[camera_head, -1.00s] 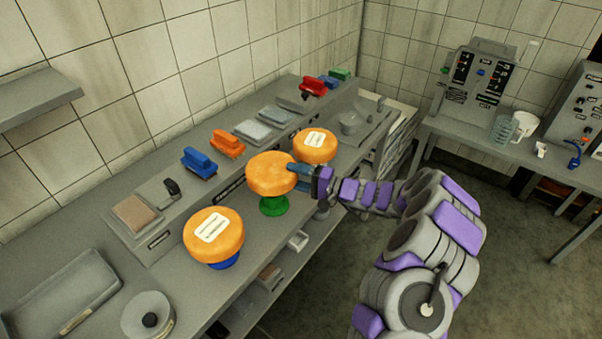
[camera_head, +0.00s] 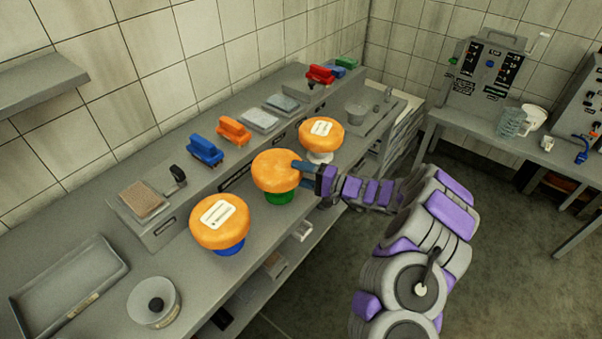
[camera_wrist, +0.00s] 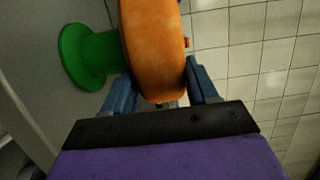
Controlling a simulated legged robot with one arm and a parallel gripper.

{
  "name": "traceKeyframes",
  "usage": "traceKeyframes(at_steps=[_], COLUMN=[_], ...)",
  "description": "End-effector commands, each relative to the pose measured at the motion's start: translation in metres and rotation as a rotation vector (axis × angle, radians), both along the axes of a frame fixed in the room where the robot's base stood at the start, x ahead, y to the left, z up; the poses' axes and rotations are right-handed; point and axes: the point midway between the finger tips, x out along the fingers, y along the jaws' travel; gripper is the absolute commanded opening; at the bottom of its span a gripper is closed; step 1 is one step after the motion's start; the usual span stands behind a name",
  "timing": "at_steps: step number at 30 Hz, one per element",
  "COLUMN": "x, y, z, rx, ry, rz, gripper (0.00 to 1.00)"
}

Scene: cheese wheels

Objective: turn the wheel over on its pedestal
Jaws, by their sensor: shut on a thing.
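The middle cheese wheel (camera_head: 275,171) is orange, with no label on the face that shows in the head view. My gripper (camera_head: 299,175) is shut on its near right rim. In the wrist view the blue fingers of my gripper (camera_wrist: 160,98) lie on both sides of the wheel (camera_wrist: 153,45). The green pedestal (camera_head: 281,195) is right under the wheel in the head view. The green pedestal (camera_wrist: 88,56) also shows in the wrist view, close beside the wheel's lower face. I cannot tell whether wheel and pedestal touch.
A labelled wheel (camera_head: 220,222) sits on a blue pedestal (camera_head: 230,248) at left. Another labelled wheel (camera_head: 321,134) sits on a white pedestal (camera_head: 319,157) at right. Brushes and trays line the raised back shelf.

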Motion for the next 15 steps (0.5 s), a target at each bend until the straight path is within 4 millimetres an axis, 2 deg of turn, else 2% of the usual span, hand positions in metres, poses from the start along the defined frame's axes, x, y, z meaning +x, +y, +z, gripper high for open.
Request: traceKeyframes(at_steps=[15], x=[0.0003], y=[0.0000], z=[-0.0027], rx=[0.003], ry=[-0.003], rz=[0.000], gripper=[0.00])
